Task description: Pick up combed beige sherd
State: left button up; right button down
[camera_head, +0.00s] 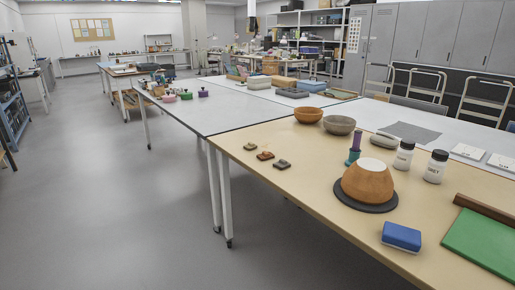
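Three small sherds lie in a slanting row near the left edge of the beige-topped table. The farthest sherd (250,146) is brownish beige. The middle sherd (265,155) is more orange-brown. The nearest sherd (282,164) is beige-grey with a dark edge. They lie apart from each other. They are too small for me to make out combing, so I cannot tell which is the combed beige one. Neither of my grippers shows in the head view.
An orange-brown pot (368,182) sits upside down on a dark round disc (350,201). A blue block (401,236), a green mat (482,243), white-labelled jars (404,156) and two bowls (340,125) share the table. The tabletop around the sherds is clear.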

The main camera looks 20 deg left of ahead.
aim_at(250, 146)
jog(key=i+j+u, duration=0.15)
jog(key=u, duration=0.25)
jog(key=i+j+u, duration=0.2)
jog(key=u, duration=0.25)
